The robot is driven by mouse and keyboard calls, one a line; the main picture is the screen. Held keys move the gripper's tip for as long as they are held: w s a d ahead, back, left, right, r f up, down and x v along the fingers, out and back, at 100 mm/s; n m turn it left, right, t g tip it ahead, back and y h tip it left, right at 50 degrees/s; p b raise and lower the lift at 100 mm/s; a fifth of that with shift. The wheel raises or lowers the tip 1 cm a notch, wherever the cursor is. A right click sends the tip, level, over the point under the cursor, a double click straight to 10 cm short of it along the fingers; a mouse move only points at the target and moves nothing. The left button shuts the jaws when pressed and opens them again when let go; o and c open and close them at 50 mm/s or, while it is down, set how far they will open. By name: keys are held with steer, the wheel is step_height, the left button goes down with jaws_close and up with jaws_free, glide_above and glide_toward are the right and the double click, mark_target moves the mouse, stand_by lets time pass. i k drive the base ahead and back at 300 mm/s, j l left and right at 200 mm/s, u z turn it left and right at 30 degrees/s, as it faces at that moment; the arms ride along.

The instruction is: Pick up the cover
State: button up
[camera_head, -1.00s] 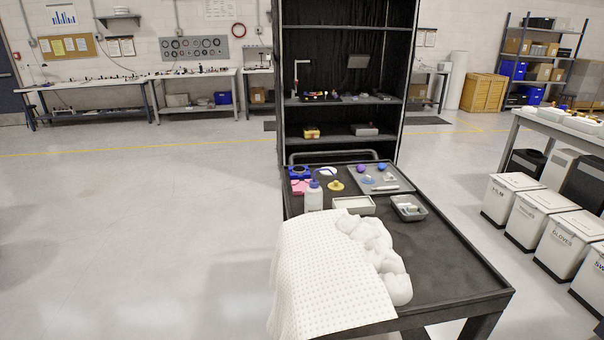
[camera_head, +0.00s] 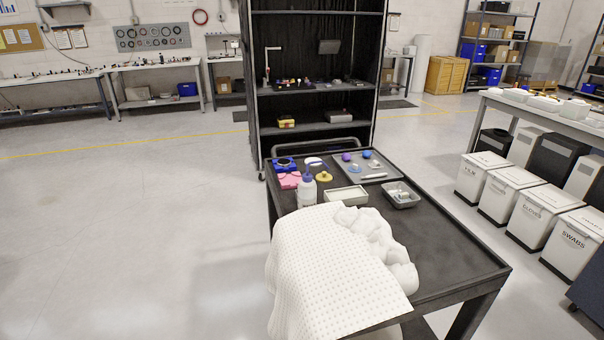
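The cover (camera_head: 325,272) looks like a white, dotted cloth draped over the near left corner of the black table, hanging down past its edge. Its right side is bunched into thick, puffy white folds (camera_head: 378,240). I cannot tell whether these folds belong to the cover or lie under it. Nothing is touching the cover from above. My gripper and arm do not show in the view.
The black table (camera_head: 450,262) has a bare right side. Behind the cover stand a white bottle (camera_head: 307,190), a white tray (camera_head: 346,195), a grey bin (camera_head: 401,196) and a grey tray (camera_head: 380,177). White bins (camera_head: 513,188) stand right. The floor at left is clear.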

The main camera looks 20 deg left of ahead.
mark_target(323, 176)
steer(key=j, duration=0.65)
steer(key=i+j+u, duration=0.1)
steer(key=j, duration=0.5)
steer(key=i+j, duration=0.15)
steer(key=j, duration=0.5)
steer(key=j+u, duration=0.1)
steer(key=j, duration=0.55)
steer(key=i+j, duration=0.2)
steer(key=j, duration=0.4)
steer(key=i+j+u, duration=0.1)
steer(key=j, duration=0.5)
steer(key=i+j, duration=0.1)
steer(key=j, duration=0.55)
steer(key=i+j, duration=0.15)
steer(key=j, duration=0.45)
steer(key=u, duration=0.05)
